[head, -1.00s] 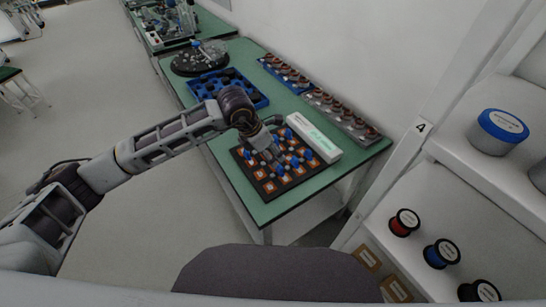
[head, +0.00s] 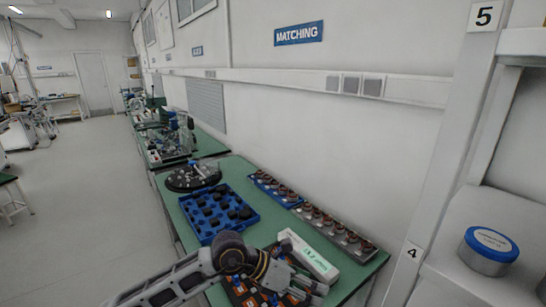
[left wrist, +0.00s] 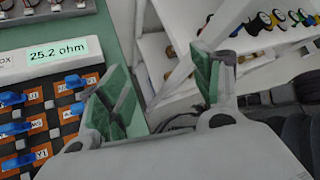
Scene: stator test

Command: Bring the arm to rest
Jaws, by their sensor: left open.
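My left arm (head: 180,280) reaches in from the lower left of the head view, over the near end of the green bench. My left gripper (head: 302,285) is above the black board with orange labels and blue parts, partly covering it. In the left wrist view the gripper (left wrist: 160,85) is open, with green pads apart and nothing between them. Beside it the board (left wrist: 70,117) shows blue parts on orange-labelled places. My right gripper is not in view.
A white meter box (head: 308,255) lies beside the board; its display (left wrist: 57,54) reads 25.2 ohm. Behind are a blue tray (head: 218,211), part trays (head: 335,232) along the wall, and a round black stand (head: 193,177). White shelving (head: 500,215) stands at right. Open floor lies left.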

